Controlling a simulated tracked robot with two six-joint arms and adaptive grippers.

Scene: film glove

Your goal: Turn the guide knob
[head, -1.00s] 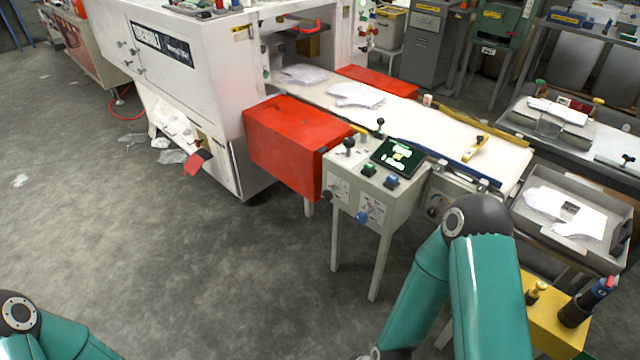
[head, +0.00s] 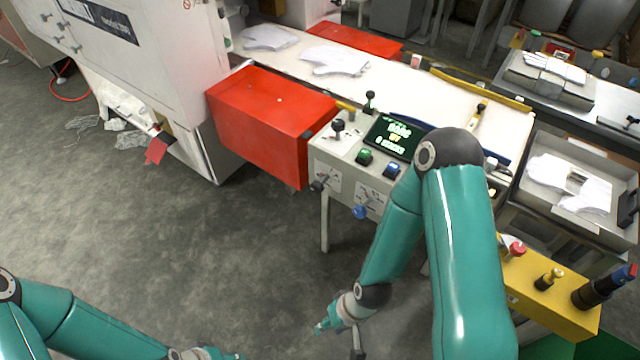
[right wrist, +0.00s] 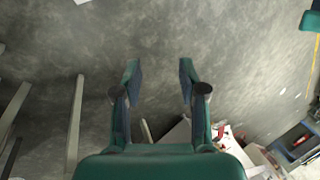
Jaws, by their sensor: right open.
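A pale control box (head: 342,165) on legs carries several knobs, so I cannot tell which is the guide knob. On its front are a blue knob (head: 360,212) and a dark knob (head: 318,185). Black ball-topped levers (head: 338,127) stand on top, beside a lit screen and green and blue buttons. My right gripper (head: 340,334) is low in front of the box, apart from it and empty. In the right wrist view its fingers (right wrist: 160,75) are spread over bare floor. My left gripper (head: 208,354) shows only partly at the bottom edge.
A white conveyor (head: 410,88) with flat white gloves (head: 335,60) runs behind the box. A red housing (head: 265,120) adjoins it at left. A grey tray (head: 545,205) and a yellow box (head: 550,300) with knobs stand right. Floor in front is open.

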